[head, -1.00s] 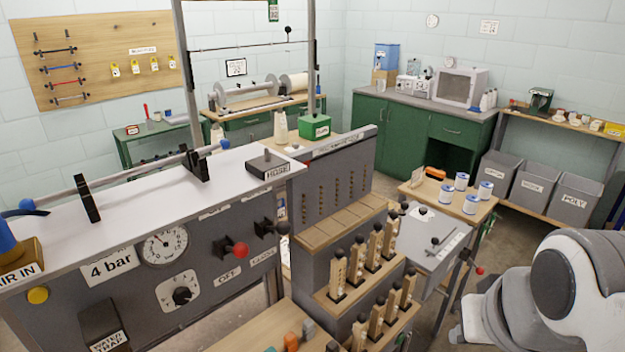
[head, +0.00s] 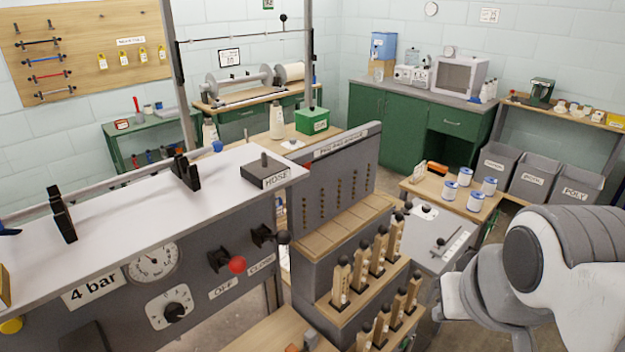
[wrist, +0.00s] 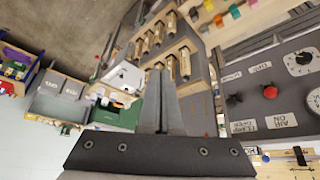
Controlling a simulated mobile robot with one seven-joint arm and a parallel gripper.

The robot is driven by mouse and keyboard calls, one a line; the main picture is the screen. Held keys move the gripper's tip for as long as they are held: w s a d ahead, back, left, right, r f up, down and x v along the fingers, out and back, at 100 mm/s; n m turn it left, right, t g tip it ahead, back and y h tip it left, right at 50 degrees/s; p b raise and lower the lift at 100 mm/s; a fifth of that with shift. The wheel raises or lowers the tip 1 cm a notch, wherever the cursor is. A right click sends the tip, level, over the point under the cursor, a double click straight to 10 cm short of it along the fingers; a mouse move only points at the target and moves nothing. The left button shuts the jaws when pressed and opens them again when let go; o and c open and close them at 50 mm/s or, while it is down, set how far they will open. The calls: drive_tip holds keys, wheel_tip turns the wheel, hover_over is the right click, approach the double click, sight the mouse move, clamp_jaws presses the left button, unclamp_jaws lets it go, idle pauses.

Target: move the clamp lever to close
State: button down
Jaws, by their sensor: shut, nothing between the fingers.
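In the wrist view, the panel appears upside down at the right, with the black-knobbed lever (wrist: 235,99) next to the red knob (wrist: 270,92) and a CLAMP OPEN label close by. I cannot tell exactly how the clamp lever is set. My gripper (wrist: 161,72) is shut and empty, well apart from the levers. In the head view, my arm is at the right.
A rack of wooden pegs with black knobs (head: 378,250) stands between the panel and my arm. A HOSE block (head: 265,172) lies on the white top. A small table with blue-and-white cans (head: 476,202) and grey bins (head: 540,178) are behind my arm.

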drive_tip(key=w+d+r+n+t+h+p, duration=0.1)
drive_tip(key=w+r+t+p, duration=0.15)
drive_tip(key=w, duration=0.55)
drive_tip(key=w+r+n+t+p, duration=0.1)
drive_tip(key=w+r+p, duration=0.3)
drive_tip(key=w, duration=0.4)
drive_tip(key=w+a+n+y+p, duration=0.35)
drive_tip(key=w+a, duration=0.25)
drive_tip(key=a, duration=0.2)
drive_tip(key=s+a+f+n+g+y+p, duration=0.2)
drive_tip(key=s+a+y+p, duration=0.1)
drive_tip(key=a+y, duration=0.4)
drive_tip(key=a, duration=0.2)
drive_tip(key=shift+a+f, duration=0.35)
drive_tip(key=b, duration=0.3)
hover_over(291, 236)
drive_tip(key=w, duration=0.1)
drive_tip(key=f, duration=0.5)
drive_tip(key=shift+w+a+f, duration=0.1)
drive_tip(key=shift+a+f, duration=0.1)
drive_tip(key=shift+f, duration=0.1)
drive_tip(key=shift+s+d+f, duration=0.1)
drive_tip(key=shift+s+f, duration=0.1)
drive_tip(key=shift+f, duration=0.4)
drive_tip(key=shift+s+f, duration=0.15)
drive_tip(key=shift+f, duration=0.4)
drive_tip(key=shift+s+d+f, duration=0.1)
drive_tip(key=shift+s+f, duration=0.2)
drive_tip(key=shift+f, duration=0.3)
